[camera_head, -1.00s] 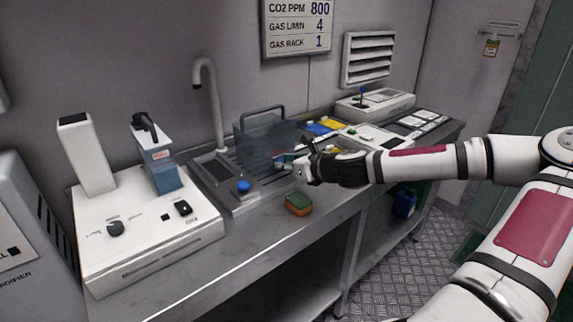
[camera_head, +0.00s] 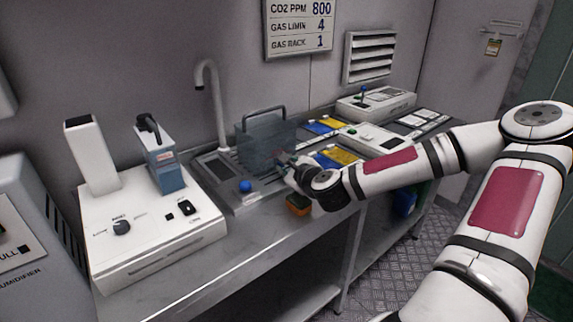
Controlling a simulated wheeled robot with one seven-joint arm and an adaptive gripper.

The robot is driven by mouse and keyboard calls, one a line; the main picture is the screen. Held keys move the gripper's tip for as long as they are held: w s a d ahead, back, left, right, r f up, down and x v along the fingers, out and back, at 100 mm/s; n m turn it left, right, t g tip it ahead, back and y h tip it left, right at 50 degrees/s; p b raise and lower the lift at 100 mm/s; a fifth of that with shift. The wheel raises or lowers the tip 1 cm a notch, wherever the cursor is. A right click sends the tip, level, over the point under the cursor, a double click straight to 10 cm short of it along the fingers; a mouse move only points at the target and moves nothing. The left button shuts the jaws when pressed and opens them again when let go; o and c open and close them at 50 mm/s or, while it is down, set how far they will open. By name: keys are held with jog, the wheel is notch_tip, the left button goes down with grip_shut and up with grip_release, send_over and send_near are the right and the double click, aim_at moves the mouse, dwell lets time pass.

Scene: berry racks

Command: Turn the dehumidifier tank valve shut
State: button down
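A blue knob (camera_head: 245,186) sits on the front of the sink unit (camera_head: 222,178), left of my gripper.
A white machine (camera_head: 150,235) fills the left. A tall faucet (camera_head: 216,95) rises behind the sink unit. Blue and yellow packs (camera_head: 336,158) and a white console (camera_head: 372,138) lie right.

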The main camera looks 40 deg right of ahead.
jog(key=shift+n+h, duration=0.3)
jog(key=shift+n, duration=0.2)
jog(key=c, duration=1.4)
grip_release()
jog(key=shift+c, duration=0.2)
jog(key=shift+r, duration=0.1)
notch_tip(320, 180, up, 10)
jog(key=shift+f, duration=0.15)
